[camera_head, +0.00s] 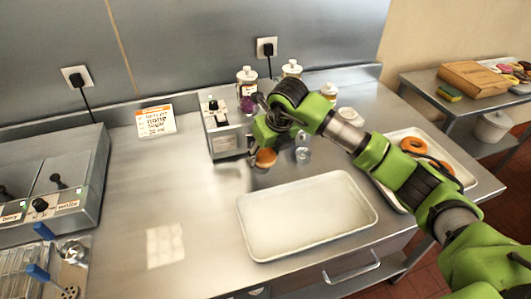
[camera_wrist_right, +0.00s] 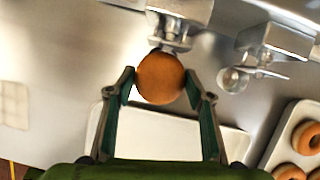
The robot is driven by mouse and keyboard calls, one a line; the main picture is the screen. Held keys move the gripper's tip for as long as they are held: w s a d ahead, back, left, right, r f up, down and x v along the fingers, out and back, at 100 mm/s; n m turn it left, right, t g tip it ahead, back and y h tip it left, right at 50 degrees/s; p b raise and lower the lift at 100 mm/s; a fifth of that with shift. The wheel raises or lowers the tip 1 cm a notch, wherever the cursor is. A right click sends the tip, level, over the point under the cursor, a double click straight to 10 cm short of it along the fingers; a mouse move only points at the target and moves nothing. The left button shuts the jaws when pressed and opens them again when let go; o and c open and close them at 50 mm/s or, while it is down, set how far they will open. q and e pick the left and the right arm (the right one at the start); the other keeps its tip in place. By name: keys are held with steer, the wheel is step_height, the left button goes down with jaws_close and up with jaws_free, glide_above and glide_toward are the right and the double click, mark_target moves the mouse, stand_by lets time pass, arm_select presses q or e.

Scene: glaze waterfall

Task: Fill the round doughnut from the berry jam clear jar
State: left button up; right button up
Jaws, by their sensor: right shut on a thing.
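A round, golden-brown doughnut (camera_head: 266,158) is held in my right gripper (camera_head: 264,146), beside the filling machine (camera_head: 227,140). In the right wrist view the doughnut (camera_wrist_right: 160,78) sits between the two fingers, and its far edge is at a metal nozzle (camera_wrist_right: 174,38); I cannot tell whether the nozzle is inside it. A clear jar with purple contents (camera_head: 247,91) and a white lid stands at the back by the machine; its label is too small to read. My left gripper is not in view.
An empty white tray (camera_head: 250,240) lies in front. Ring doughnuts (camera_head: 413,146) lie on another tray at right, partly behind my arm. Other lidded jars (camera_head: 291,69) stand at the back. A fryer-like unit (camera_head: 60,185) is at left; the counter between is mostly clear.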

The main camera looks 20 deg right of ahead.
steer(key=shift+s, duration=0.1)
stand_by(0.3)
steer(key=shift+s, duration=1.9)
steer(key=shift+r, duration=0.1)
steer(key=shift+p+v, duration=0.5)
steer(key=shift+v, duration=0.35)
steer(key=shift+s+p+v, duration=0.2)
steer(key=shift+p+v, duration=0.3)
steer(key=shift+v, duration=0.8)
steer(key=shift+a, duration=0.1)
